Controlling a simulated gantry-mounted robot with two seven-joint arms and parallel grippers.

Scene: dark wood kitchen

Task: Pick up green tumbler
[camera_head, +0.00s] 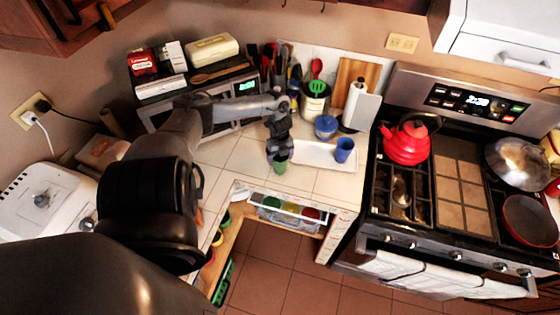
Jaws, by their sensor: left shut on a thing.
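The green tumbler (280,166) is at the middle of the tiled counter, near its front edge. My left arm comes in from the left and reaches across the counter. My left gripper (280,156) points down at the tumbler and is shut on its upper part. The gripper hides the tumbler's rim. I cannot tell whether the tumbler's base touches the counter. My right gripper is not in view.
A white tray (310,160) lies just right of the tumbler, with a blue cup (344,150) on it. A blue-lidded jar (325,127) and a utensil crock (314,103) stand behind. An open drawer (290,213) is below the counter edge. The stove with a red kettle (407,140) is at right.

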